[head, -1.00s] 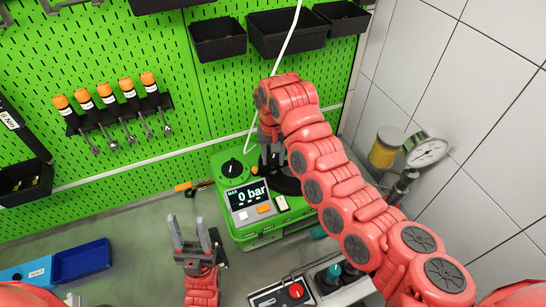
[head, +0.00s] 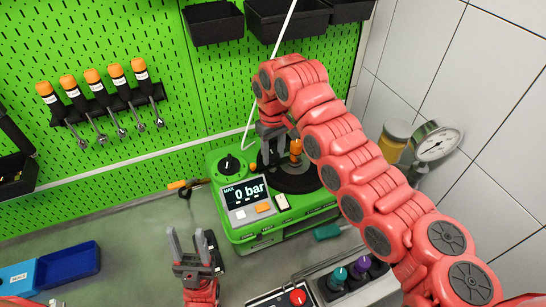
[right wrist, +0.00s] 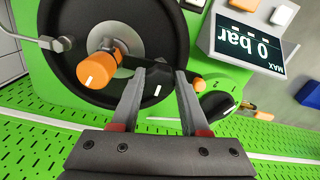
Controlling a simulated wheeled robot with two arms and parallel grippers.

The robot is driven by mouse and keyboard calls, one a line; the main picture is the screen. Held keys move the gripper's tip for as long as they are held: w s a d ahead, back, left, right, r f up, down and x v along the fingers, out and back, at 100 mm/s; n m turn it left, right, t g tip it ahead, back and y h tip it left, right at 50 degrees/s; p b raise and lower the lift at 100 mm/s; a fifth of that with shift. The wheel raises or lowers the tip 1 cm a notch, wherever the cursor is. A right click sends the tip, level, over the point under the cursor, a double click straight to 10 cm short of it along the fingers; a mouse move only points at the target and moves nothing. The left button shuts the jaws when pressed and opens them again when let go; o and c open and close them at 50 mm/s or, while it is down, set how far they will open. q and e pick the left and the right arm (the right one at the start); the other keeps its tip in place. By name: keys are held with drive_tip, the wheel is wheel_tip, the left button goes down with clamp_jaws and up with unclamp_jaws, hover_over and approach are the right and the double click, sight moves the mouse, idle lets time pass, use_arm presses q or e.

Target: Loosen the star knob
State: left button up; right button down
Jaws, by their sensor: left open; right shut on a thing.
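The green pump unit (head: 262,235) stands on the bench with a display reading 0 bar. A round black disc (head: 290,180) sits on its top. My right gripper (head: 270,152) reaches down over the disc. In the right wrist view its two fingers (right wrist: 160,75) stand a little apart around a dark part with a white mark (right wrist: 157,91), which I take for the star knob. The knob's shape is mostly hidden against the black disc. An orange-capped part (right wrist: 97,70) stands beside the fingers over the disc. My left gripper (head: 190,243) is open and empty, in front of the pump at the left.
A black dial (head: 232,165) is on the pump, left of the disc. A control box (head: 346,278) is in front. A blue bin (head: 70,264) lies left; the bench between is mostly clear.

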drive_tip(key=shift+n, duration=0.3)
drive_tip(key=shift+c, duration=2)
unclamp_jaws()
wheel_tip(320, 180, up, 10)
drive_tip(key=p, duration=0.8)
wheel_tip(320, 180, up, 6)
drive_tip(key=b, duration=0.1)
hover_over(273, 154)
drive_tip(key=shift+s+r, duration=0.1)
drive_tip(key=shift+r, duration=0.6)
